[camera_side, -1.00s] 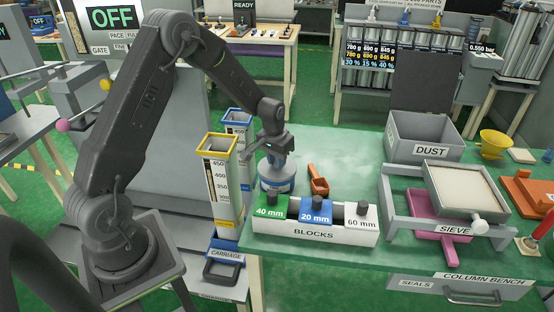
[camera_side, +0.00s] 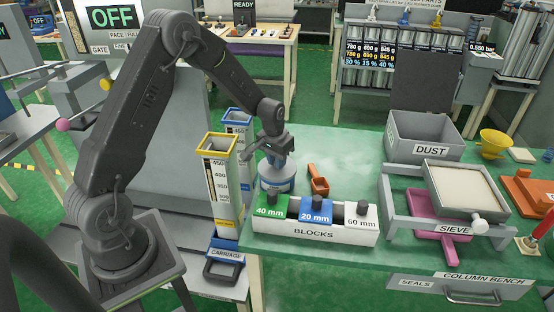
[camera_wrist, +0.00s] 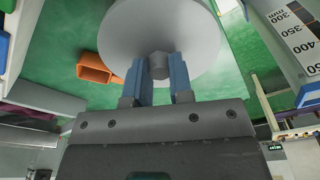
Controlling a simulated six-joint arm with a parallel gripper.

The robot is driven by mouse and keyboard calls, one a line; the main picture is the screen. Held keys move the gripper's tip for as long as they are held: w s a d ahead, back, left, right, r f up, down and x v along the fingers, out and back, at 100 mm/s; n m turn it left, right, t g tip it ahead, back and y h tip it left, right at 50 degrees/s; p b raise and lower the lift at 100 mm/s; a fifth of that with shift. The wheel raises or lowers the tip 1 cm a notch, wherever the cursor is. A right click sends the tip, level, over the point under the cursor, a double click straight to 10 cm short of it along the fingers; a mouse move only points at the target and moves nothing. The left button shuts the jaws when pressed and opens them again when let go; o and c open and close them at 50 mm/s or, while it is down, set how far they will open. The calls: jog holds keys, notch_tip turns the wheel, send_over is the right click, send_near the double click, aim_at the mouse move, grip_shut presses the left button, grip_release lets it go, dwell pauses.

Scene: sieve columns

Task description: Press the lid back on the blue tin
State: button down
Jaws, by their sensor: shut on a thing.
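The blue tin (camera_side: 277,184) stands on the green bench, left of the orange scoop and behind the blocks rack; a blue band shows around its side. A pale grey round lid (camera_wrist: 160,30) with a small knob fills the top of the wrist view. My gripper (camera_side: 274,158) is over the tin, pointing down. In the wrist view its two blue fingers (camera_wrist: 158,75) are shut on the lid's knob. The lid is at the top of the tin; I cannot tell whether it is fully seated. The fingers partly hide the lid in the side view.
The blocks rack (camera_side: 314,232) stands just in front of the tin. The orange scoop (camera_side: 318,180) lies close to its right. Yellow-rimmed (camera_side: 217,150) and blue-rimmed (camera_side: 237,118) columns stand to the left. The dust box (camera_side: 425,140) and sieve (camera_side: 460,188) are farther right.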

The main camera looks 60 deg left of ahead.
jog(key=shift+f, duration=0.4)
dwell(0.8)
jog(key=c, duration=0.9)
grip_release()
jog(key=shift+c, duration=0.2)
jog(key=shift+o, duration=0.5)
jog(key=o, duration=0.4)
jog(key=shift+r, duration=3.5)
